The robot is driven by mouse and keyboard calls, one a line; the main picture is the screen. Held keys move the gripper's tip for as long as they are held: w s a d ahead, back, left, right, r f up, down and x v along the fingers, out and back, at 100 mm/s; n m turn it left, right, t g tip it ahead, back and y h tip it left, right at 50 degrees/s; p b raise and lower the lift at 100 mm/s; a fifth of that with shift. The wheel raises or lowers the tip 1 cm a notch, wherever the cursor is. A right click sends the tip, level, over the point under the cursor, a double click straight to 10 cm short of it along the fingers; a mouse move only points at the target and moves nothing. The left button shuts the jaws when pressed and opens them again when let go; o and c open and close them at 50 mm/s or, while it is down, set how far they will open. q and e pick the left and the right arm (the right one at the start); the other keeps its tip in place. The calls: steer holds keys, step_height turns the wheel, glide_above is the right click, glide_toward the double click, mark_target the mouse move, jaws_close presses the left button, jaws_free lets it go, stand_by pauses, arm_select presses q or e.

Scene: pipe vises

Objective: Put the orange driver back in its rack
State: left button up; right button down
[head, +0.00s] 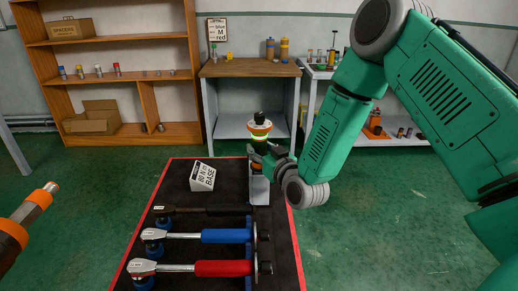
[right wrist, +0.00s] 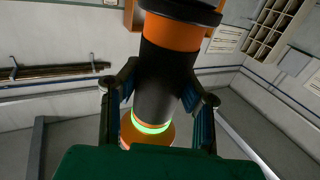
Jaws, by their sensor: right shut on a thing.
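The orange driver (head: 259,129) stands upright in the head view, with an orange head, a dark top and a glowing green ring. My right gripper (head: 263,152) is shut around its dark body. In the right wrist view the driver (right wrist: 170,75) fills the middle, black with orange bands and a green ring, between the fingers of my right gripper (right wrist: 157,95). A grey block-like holder (head: 258,190) is just below the gripper; whether the driver touches it is hidden. My left gripper is not in view.
On the red-edged black mat (head: 180,180) lie a dark-handled tool (head: 200,211), a blue-handled tool (head: 225,236), a red-handled tool (head: 222,268) and a white labelled block (head: 202,177). An orange-and-black object (head: 22,225) with a metal tip is at the left edge. A wooden-topped table (head: 250,68) stands behind.

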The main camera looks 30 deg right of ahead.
steer(key=shift+f+b, duration=0.4)
steer(key=shift+f, duration=0.15)
stand_by(1.3)
steer(key=c, duration=1)
jaws_free()
steer(key=shift+s+f, duration=0.1)
steer(key=shift+f, duration=0.05)
steer(key=shift+s+a, duration=0.2)
steer(key=shift+s, duration=2.75)
steer(key=shift+s+a, duration=0.15)
steer(key=shift+s, duration=2.75)
